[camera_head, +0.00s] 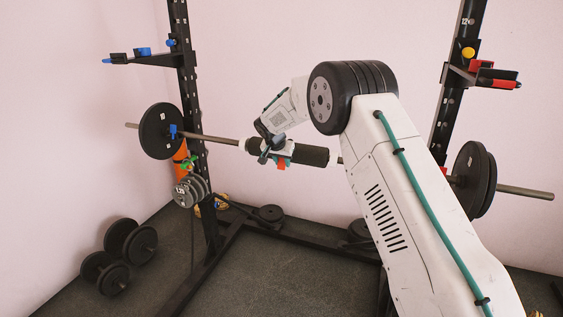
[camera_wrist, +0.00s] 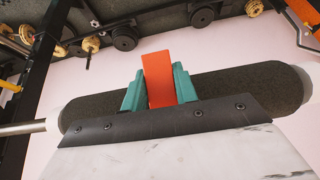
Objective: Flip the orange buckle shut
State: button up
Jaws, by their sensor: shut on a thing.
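The orange buckle (camera_wrist: 158,78) shows as a flat orange-red piece standing between the two teal fingertips of my gripper (camera_wrist: 158,92). The fingertips press on its left and right sides, so the gripper is shut on it. Its lower end is hidden behind the dark edge of my gripper's mount. Behind it is the dark foam pad (camera_wrist: 240,85) around the bar. In the head view my gripper (camera_head: 277,151) is at the pad (camera_head: 308,154), and a bit of the orange buckle (camera_head: 281,164) shows beneath it. The head view does not show clearly whether the buckle is open or closed.
The barbell (camera_head: 215,139) spans two black rack posts, with plates (camera_head: 160,131) at the left and plates (camera_head: 474,178) at the right. An orange item (camera_head: 181,152) hangs by the left post. Dumbbells (camera_head: 128,240) stand on the floor at the left.

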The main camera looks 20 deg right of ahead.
jog(key=o, duration=1)
jog(key=shift+a+r, duration=0.1)
jog(key=v, duration=0.7)
jog(key=shift+s+r, duration=0.15)
jog(key=shift+r, duration=0.05)
jog(key=shift+r, duration=0.1)
